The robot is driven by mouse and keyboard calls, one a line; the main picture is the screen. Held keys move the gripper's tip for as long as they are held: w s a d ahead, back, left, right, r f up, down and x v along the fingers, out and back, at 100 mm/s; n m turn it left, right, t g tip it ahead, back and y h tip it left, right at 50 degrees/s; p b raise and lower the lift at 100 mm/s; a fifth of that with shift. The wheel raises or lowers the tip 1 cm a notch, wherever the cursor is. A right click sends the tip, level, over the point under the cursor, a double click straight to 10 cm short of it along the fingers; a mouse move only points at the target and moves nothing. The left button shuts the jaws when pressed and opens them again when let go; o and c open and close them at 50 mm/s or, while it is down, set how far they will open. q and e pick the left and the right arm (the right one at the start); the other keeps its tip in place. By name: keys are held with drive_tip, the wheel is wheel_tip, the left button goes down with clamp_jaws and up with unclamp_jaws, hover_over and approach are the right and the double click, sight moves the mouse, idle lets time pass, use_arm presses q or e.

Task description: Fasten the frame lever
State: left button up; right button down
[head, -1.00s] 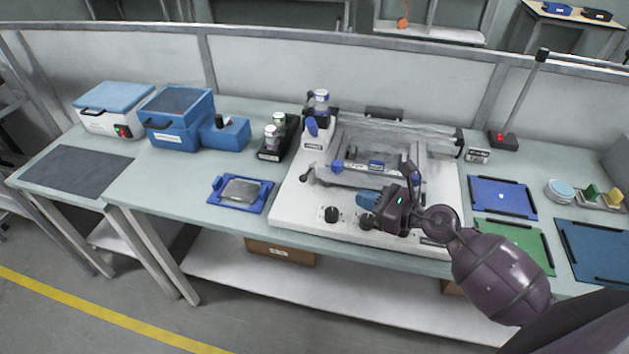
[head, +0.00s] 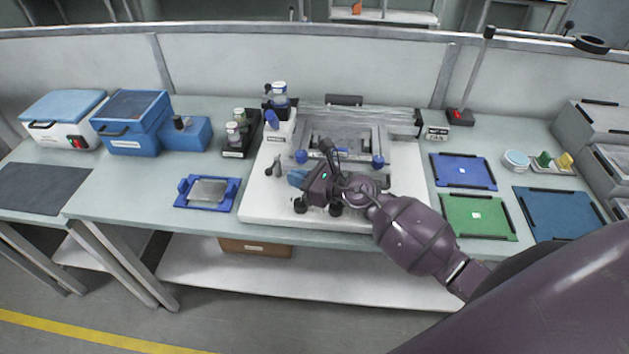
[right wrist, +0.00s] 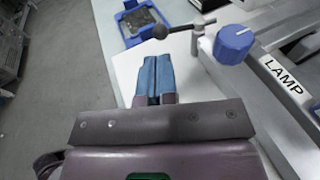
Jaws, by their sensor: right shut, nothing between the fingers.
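The frame lever (head: 269,171), a thin metal rod with a black ball end, sits at the front left of the white machine base (head: 262,205). In the right wrist view the lever (right wrist: 181,29) sticks out leftward from its metal post, beyond my fingertips. My right gripper (head: 292,178) has blue fingers and is just right of the lever, apart from it. In the right wrist view its fingers (right wrist: 152,62) are together and empty. The clear-topped frame (head: 345,135) lies down on the machine, with a blue knob (head: 301,156) near the lever. My left gripper is not in view.
A blue knob (right wrist: 235,43) stands close right of my fingers, beside a LAMP label (right wrist: 285,76). Black dials (head: 300,205) lie below my gripper. A blue tray (head: 184,204) sits left of the machine. Blue (head: 463,171) and green (head: 479,217) mats lie to the right.

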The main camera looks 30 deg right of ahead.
sight(272, 173)
drive_tip(key=x, duration=0.4)
drive_tip(key=shift+w+a+f, duration=0.1)
drive_tip(key=shift+w+a, duration=0.05)
drive_tip(key=shift+w, duration=0.15)
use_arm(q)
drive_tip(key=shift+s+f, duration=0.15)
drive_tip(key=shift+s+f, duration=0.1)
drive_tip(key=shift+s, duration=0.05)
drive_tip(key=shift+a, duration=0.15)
use_arm(e)
drive_tip(key=shift+a, duration=0.1)
